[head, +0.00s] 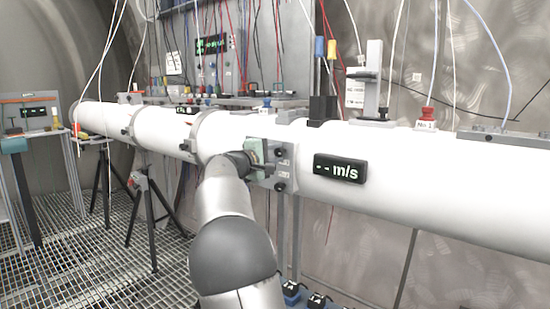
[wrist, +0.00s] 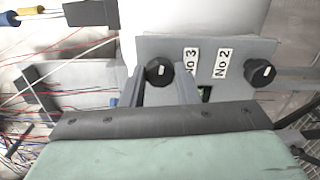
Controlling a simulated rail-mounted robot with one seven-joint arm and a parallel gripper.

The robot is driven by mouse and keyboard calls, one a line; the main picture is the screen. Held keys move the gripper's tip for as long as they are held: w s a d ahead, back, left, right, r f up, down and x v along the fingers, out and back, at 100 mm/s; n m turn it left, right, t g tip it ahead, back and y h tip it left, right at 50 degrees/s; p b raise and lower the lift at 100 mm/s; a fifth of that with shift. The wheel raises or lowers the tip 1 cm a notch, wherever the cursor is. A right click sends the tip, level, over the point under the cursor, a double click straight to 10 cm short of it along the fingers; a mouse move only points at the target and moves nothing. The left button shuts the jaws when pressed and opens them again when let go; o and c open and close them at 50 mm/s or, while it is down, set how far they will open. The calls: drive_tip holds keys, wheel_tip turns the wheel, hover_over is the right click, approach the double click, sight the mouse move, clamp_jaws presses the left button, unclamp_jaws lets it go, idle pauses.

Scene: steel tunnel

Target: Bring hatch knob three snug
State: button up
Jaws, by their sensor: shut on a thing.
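In the wrist view, hatch knob three (wrist: 159,71) is a round black knob with a pale mark on its face, beside the label "No 3" on a grey hatch plate (wrist: 222,46). My gripper (wrist: 163,82) is shut on this knob, one finger on each side of it. A second black knob (wrist: 260,72) stands free to the right, beside the label "No 2". In the head view my gripper (head: 266,167) is at the grey hatch plate (head: 288,153) on the white pipe's side. The contact is small there, and my arm covers part of the plate. Any gap behind the knob is hidden.
The white pipe (head: 420,185) runs across the head view, with a black "m/s" display (head: 339,169) just right of the hatch. Fittings and thin cables rise above the pipe. A black tripod stand (head: 148,215) is on the grating floor (head: 90,265) to the left.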

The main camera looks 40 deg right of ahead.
drive_tip(key=o, duration=1)
drive_tip(key=v, duration=1.7)
drive_tip(key=shift+a+p, duration=0.2)
drive_tip(key=shift+p, duration=0.1)
